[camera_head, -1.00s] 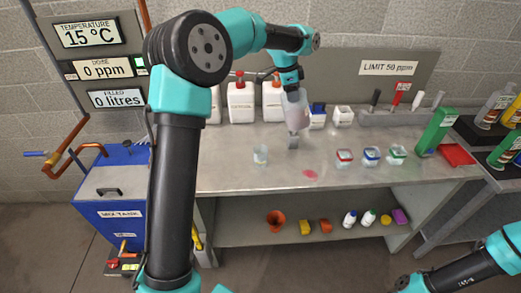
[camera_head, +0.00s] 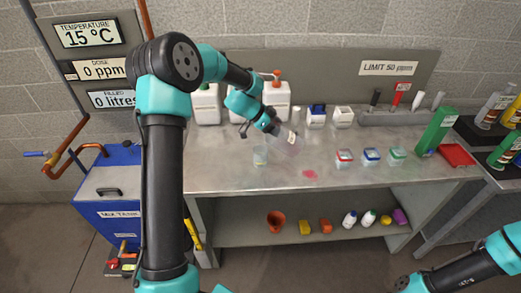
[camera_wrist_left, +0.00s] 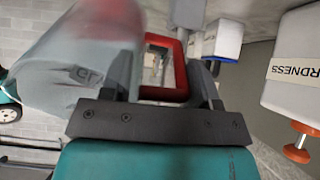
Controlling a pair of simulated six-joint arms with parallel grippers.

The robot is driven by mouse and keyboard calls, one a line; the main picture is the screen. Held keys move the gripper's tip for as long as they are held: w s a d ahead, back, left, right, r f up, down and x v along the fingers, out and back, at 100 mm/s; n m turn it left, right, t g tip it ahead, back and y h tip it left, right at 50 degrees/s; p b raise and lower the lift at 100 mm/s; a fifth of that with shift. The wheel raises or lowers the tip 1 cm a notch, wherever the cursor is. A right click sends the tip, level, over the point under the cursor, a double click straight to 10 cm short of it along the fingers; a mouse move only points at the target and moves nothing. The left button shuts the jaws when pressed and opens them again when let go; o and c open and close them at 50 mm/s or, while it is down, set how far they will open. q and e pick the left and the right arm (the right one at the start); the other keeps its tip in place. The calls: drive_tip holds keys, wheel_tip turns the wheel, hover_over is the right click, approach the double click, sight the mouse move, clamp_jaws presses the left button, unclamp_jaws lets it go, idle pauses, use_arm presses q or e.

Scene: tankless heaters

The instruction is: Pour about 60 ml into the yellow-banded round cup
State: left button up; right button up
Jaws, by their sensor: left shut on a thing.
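My left gripper (camera_head: 279,132) is shut on a translucent jug (camera_head: 290,141), which is tilted over above the bench, just right of a small clear cup. In the left wrist view the jug (camera_wrist_left: 75,62) is large and blurred at the left, with a reddish patch at its top. The clear cup (camera_head: 260,156) stands upright on the bench; a faint yellowish tint shows, but its band is too small to make out. I cannot tell whether liquid is leaving the jug. My right gripper is out of view.
Red (camera_head: 344,156), blue (camera_head: 371,155) and green (camera_head: 397,153) banded cups stand to the right on the bench (camera_head: 225,175). A pink patch (camera_head: 309,174) lies on the top. White canisters (camera_head: 276,96) line the back. A green box (camera_head: 435,132) stands farther right.

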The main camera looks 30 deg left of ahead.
use_arm(q)
drive_tip(key=shift+s+a+f+t+h, duration=0.1)
drive_tip(key=shift+a+t+h, duration=0.05)
drive_tip(key=shift+t+h, duration=0.55)
drive_tip(key=shift+f+h, duration=0.1)
drive_tip(key=shift+h, duration=0.3)
